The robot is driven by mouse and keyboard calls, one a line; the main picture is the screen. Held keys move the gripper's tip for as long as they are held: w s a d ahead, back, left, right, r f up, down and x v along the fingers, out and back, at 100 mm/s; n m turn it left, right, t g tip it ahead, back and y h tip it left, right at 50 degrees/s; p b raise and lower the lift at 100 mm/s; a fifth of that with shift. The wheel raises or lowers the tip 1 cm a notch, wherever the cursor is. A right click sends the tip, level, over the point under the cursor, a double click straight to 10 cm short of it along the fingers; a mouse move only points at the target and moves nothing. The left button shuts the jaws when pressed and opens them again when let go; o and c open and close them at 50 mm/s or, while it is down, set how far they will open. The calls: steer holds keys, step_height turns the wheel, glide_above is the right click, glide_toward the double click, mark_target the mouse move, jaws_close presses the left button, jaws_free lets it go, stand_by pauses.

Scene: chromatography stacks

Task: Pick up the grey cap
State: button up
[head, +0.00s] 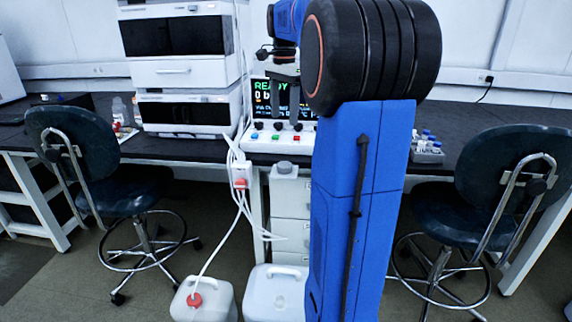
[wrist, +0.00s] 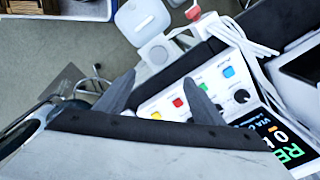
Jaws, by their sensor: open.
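The grey cap (head: 284,167) is a small round cap on top of a narrow white container (head: 291,188), below the front edge of the bench. In the wrist view the grey cap (wrist: 158,55) shows beyond my fingertips, near the middle top. My gripper (head: 284,108) hangs over the bench in front of the lit screen. In the wrist view my gripper (wrist: 160,79) has its two dark fingers spread apart with nothing between them. The cap and the gripper are apart.
A control box (head: 278,138) with coloured buttons stands at the bench edge, close to my fingers. White tubing (head: 240,200) hangs left of the cap, running to a red-capped jug (head: 205,302). A white jug (head: 275,295) stands on the floor. Chairs (head: 100,180) flank the area.

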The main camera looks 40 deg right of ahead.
glide_above(285, 164)
steer(key=f, duration=1.1)
steer(key=shift+w+d+f, duration=0.1)
steer(key=shift+w+f, duration=0.1)
steer(key=shift+f, duration=0.2)
steer(key=shift+s+a+f, duration=0.1)
steer(key=shift+f, duration=1.25)
steer(key=shift+s+a+f, duration=0.1)
steer(key=shift+f, duration=1.25)
steer(key=c, duration=1.1)
